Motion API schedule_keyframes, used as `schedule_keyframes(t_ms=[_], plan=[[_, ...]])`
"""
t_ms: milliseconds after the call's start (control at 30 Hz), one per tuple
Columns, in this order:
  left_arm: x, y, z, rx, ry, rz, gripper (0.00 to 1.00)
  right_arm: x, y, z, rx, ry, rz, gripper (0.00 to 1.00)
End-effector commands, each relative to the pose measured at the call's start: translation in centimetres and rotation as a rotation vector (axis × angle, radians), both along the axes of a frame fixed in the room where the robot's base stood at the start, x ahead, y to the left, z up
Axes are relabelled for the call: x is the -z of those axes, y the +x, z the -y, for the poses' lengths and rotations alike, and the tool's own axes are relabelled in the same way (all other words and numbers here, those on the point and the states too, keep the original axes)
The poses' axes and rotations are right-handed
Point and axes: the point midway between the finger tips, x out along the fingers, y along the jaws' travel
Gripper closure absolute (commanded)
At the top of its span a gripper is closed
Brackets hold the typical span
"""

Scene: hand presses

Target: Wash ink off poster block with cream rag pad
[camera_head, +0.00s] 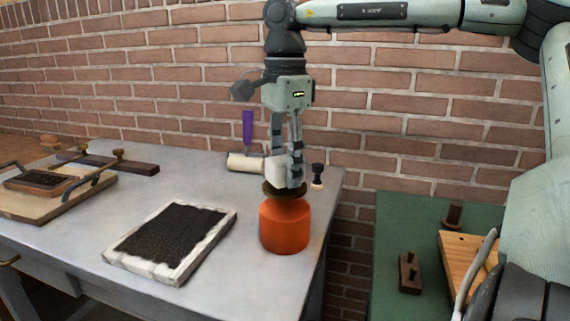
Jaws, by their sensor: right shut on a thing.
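The poster block (192,259) lies flat on the grey table, a pale slab with its top mostly covered in black ink. My right gripper (285,176) points down near the table's right end. It is shut on the cream rag pad (275,171), which is partly hidden by the fingers. The pad is just over the dark brass dish on top of an orange can (285,228); I cannot tell whether it touches the dish. My left gripper is not in view.
A pale roller with a purple handle (247,128) lies behind the can, and a small black-handled stamp (317,171) stands to its right. A wooden hand press (40,203) is at left. A green table (396,222) stands across a gap at right.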

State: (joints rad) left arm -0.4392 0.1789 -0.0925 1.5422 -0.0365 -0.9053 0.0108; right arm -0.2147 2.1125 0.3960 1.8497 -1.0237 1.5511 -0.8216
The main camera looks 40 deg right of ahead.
Motion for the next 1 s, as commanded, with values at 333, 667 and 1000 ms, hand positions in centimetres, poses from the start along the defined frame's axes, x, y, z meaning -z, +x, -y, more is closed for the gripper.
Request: schedule_keyframes(t_ms=[333,667,1000], plan=[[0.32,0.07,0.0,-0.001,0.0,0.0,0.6,0.48,0.0,0.01,0.0,0.0,0.0,0.79],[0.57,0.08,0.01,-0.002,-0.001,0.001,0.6,0.89,0.0,0.01,0.0,0.0,0.0,0.79],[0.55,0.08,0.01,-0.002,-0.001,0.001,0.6,0.92,0.0,0.01,0.0,0.0,0.0,0.79]])
